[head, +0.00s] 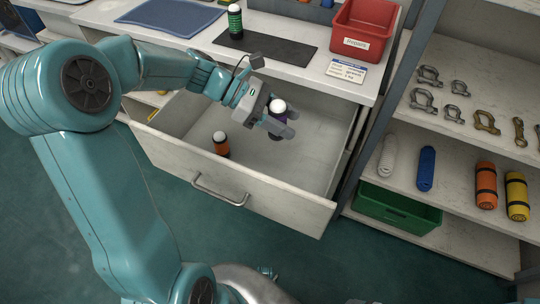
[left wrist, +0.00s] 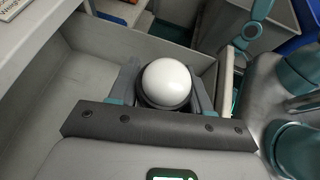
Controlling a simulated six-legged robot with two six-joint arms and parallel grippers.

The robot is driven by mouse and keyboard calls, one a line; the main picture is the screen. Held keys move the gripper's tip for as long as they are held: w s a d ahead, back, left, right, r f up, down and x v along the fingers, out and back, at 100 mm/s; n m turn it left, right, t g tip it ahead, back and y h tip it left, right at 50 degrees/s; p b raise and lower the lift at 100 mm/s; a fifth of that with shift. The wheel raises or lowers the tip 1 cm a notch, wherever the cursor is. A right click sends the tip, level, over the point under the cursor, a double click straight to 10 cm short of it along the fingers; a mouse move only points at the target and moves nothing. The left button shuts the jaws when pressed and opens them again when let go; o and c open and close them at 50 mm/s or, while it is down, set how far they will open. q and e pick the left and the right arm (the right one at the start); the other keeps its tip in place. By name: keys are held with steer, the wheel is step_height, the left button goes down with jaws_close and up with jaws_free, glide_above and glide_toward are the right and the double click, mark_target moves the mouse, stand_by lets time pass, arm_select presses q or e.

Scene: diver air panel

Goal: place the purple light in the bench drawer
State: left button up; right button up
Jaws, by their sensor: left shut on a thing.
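The purple light (head: 277,116) has a white dome top and a purple body. My left gripper (head: 279,124) is shut on it, over the open bench drawer (head: 310,166). In the left wrist view the light's white dome (left wrist: 166,82) shows between the two fingers (left wrist: 164,92), upright, with its lower body hidden. I cannot tell whether its base touches the drawer floor. An orange light (head: 221,144) with a white top and dark base stands in the drawer at the left. My right gripper is not in view.
The bench top holds a green light (head: 235,22) on a dark mat (head: 266,46), a red bin (head: 364,28) and a label card (head: 346,71). Shelves at the right hold shackles, rolls and a green crate (head: 396,208). The drawer floor is mostly clear.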

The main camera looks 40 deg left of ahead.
arm_select(q)
step_height(320, 180, down, 18)
steer(key=b, duration=0.4)
steer(key=shift+f, duration=0.2)
steer(key=shift+r, duration=0.1)
steer(key=shift+b, duration=0.3)
steer(key=o, duration=1.2)
steer(key=shift+f, duration=0.2)
steer(key=shift+r, duration=0.1)
steer(key=shift+a+r, duration=0.15)
steer(key=shift+r, duration=0.1)
steer(key=p+v, duration=0.2)
steer(key=v, duration=0.9)
steer(key=shift+s+a+r+p, duration=0.1)
steer(key=shift+s+a+p, duration=0.15)
steer(key=shift+p, duration=0.1)
